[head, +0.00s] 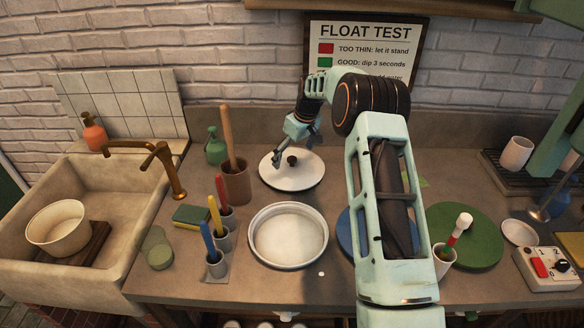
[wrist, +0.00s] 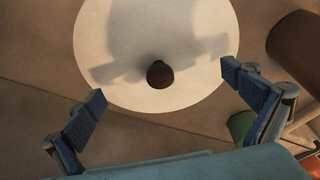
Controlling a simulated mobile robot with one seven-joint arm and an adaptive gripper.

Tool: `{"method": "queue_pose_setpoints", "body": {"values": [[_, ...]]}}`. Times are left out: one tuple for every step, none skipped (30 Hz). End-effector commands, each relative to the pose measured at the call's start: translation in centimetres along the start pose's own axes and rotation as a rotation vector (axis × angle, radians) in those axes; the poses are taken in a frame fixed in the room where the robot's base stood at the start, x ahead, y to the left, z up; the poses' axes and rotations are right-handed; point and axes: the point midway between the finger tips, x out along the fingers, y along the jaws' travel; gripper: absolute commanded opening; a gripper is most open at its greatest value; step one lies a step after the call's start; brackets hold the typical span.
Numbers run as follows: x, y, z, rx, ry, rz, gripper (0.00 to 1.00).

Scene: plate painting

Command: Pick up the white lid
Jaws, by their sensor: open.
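The white lid (head: 303,176) lies on the counter near the wall in the head view. It is a flat round disc with a dark round knob (head: 292,160) near its middle. My gripper (head: 293,155) is above the lid, with its fingers pointing down near the knob. In the wrist view the lid (wrist: 190,40) fills the upper middle, and its knob (wrist: 160,74) shows ahead of the gap between my open fingers (wrist: 165,112). Nothing is between the fingers. Whether a fingertip touches the lid cannot be told.
A tall brown pot (head: 237,184) with a wooden rod stands left of the lid. A round white dish (head: 288,236) sits in front of it. A green bottle (head: 216,146) stands at the left back. A green round mat (head: 478,240) lies right of my arm.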

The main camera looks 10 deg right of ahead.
Motion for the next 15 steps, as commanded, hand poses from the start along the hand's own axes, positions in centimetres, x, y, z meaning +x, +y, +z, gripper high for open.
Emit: {"method": "queue_pose_setpoints", "body": {"values": [[0.7,-0.1,-0.1,-0.001,-0.001,-0.001,1.00],[1.0,-0.1,-0.1,0.000,-0.001,-0.001,1.00],[1.4,0.0,-0.1,0.000,0.000,0.000,1.00],[1.6,0.0,-0.1,0.000,0.000,0.000,1.00],[1.7,0.0,-0.1,0.000,0.001,0.001,1.00],[1.8,0.0,-0.1,0.000,0.001,0.001,1.00],[1.9,0.0,-0.1,0.000,0.001,0.001,1.00],[1.9,0.0,-0.1,0.000,0.001,0.001,1.00],[1.9,0.0,-0.1,0.000,0.001,0.001,1.00],[1.9,0.0,-0.1,0.000,0.001,0.001,1.00],[1.9,0.0,-0.1,0.000,0.001,0.001,1.00],[1.9,0.0,-0.1,0.000,0.001,0.001,1.00],[1.9,0.0,-0.1,0.000,0.001,0.001,0.97],[1.9,0.0,-0.1,0.000,0.001,0.001,0.93],[1.9,0.0,-0.1,0.000,0.001,0.001,0.89]]}}
